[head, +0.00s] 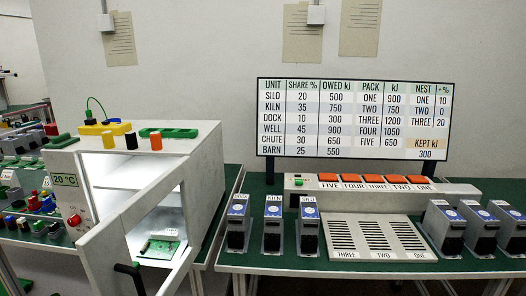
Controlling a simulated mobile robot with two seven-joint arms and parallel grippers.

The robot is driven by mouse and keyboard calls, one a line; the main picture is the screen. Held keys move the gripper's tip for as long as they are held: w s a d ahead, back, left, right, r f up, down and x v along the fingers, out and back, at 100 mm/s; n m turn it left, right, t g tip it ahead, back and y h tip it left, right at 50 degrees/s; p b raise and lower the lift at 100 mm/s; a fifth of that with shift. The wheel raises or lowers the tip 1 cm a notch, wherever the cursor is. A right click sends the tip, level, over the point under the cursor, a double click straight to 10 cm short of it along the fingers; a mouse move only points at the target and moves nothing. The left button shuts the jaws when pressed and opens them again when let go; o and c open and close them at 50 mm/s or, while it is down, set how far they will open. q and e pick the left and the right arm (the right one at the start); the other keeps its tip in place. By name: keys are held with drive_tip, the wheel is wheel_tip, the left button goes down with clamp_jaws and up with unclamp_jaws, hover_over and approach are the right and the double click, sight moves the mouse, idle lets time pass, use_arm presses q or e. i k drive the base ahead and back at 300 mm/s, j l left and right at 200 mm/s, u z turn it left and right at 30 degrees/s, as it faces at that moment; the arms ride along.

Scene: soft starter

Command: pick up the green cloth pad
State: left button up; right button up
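A small green piece (60,141), which may be the green cloth pad, lies at the front left of the white cabinet's top (112,142). A longer flat green piece (168,132) lies at the back of the same top and looks like a rack or tray. I cannot tell for certain which one is the cloth pad. Neither of my grippers shows in the head view, and nothing is seen touching either green piece.
Yellow, black and orange cylinders (155,141) stand on the cabinet top. A yellow block (97,128) with a green cable is behind them. Grey-blue units (272,227) stand on the right bench.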

sight(61, 141)
drive_tip(key=u, duration=1.25)
